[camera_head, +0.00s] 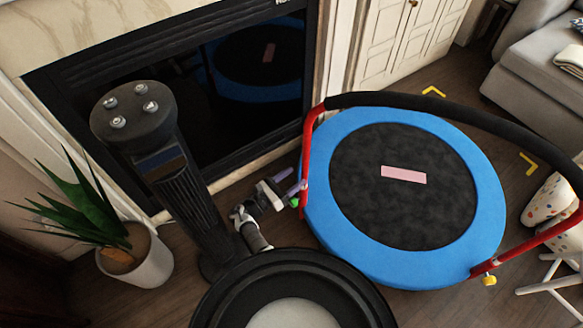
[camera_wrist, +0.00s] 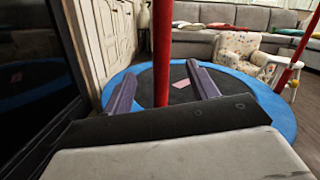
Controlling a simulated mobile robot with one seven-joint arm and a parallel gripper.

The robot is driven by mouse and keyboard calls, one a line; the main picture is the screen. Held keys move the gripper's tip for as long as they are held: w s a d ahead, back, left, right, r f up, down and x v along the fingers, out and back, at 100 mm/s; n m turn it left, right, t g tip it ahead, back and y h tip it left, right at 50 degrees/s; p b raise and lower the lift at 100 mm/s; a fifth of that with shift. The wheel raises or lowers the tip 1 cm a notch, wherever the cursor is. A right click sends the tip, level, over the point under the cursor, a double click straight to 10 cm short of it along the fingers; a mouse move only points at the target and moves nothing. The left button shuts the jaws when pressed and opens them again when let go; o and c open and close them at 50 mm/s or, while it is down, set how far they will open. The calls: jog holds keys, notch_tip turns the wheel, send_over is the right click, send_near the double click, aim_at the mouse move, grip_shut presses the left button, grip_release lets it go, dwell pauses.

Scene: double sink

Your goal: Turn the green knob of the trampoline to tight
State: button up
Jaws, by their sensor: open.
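The trampoline (camera_head: 322,215) has a blue rim, a dark mat and a red-and-black handlebar; it also shows in the wrist view (camera_wrist: 274,104). The small green knob (camera_head: 294,202) is at the foot of the handlebar's left red post (camera_head: 305,160). My gripper (camera_head: 291,181) is open, its two purple fingers close beside that post, just above the knob. In the wrist view the red post (camera_wrist: 162,50) stands between the fingers of my gripper (camera_wrist: 163,88). The knob is hidden there, and I cannot tell whether a finger touches the post or knob.
A fireplace (camera_head: 240,75) with a dark glass front stands close behind my gripper. A potted plant (camera_head: 150,262) is at the left. A yellow knob (camera_head: 489,280) is on the right post. A patterned chair (camera_head: 545,205) and grey sofa (camera_head: 540,65) are at the right.

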notch_tip(320, 180, up, 3)
jog(key=shift+f+p, duration=0.1)
jog(key=shift+p, duration=0.25)
dwell(0.4)
